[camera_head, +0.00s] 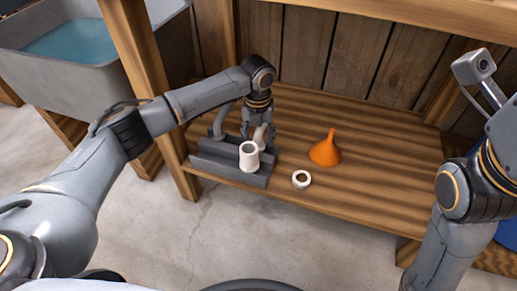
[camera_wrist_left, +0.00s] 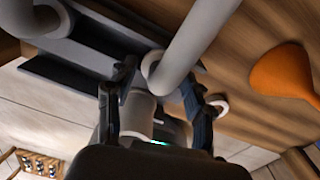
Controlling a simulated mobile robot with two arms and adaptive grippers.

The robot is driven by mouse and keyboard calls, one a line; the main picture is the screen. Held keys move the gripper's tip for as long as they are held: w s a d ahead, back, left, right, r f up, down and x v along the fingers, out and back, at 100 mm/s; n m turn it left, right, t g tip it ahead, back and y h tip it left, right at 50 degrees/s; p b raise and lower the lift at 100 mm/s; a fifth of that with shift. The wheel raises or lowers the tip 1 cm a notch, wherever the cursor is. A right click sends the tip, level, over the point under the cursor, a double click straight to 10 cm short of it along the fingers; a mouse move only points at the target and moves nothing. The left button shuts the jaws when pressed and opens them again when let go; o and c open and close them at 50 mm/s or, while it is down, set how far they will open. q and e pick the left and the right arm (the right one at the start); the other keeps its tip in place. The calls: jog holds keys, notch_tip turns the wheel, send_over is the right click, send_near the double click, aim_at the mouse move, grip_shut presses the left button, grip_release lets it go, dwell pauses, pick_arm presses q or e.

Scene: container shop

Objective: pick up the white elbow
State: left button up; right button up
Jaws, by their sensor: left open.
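A white elbow (camera_head: 249,156) stands on a dark grey rack (camera_head: 207,165) on the wooden shelf, its open end facing up. My left gripper (camera_head: 257,128) is open, pointing down just behind and above it. A lighter pipe part shows at the gripper's fingers, partly hidden. In the left wrist view a pale tube end (camera_wrist_left: 138,115) lies between the fingers (camera_wrist_left: 158,85), and a long pale pipe passes close to them. I cannot tell whether the fingers touch either. My right arm shows at the right, its gripper outside the view.
A grey curved pipe (camera_head: 219,122) stands on the rack's left part. A white ring (camera_head: 301,179) lies right of the rack, with an orange funnel (camera_head: 326,151) behind it. A wooden post (camera_head: 139,70) stands at left; the shelf's right side is clear.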

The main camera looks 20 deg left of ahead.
pick_arm(q)
jog(key=shift+c, duration=0.2)
grip_shut()
jog(key=shift+r, duration=0.1)
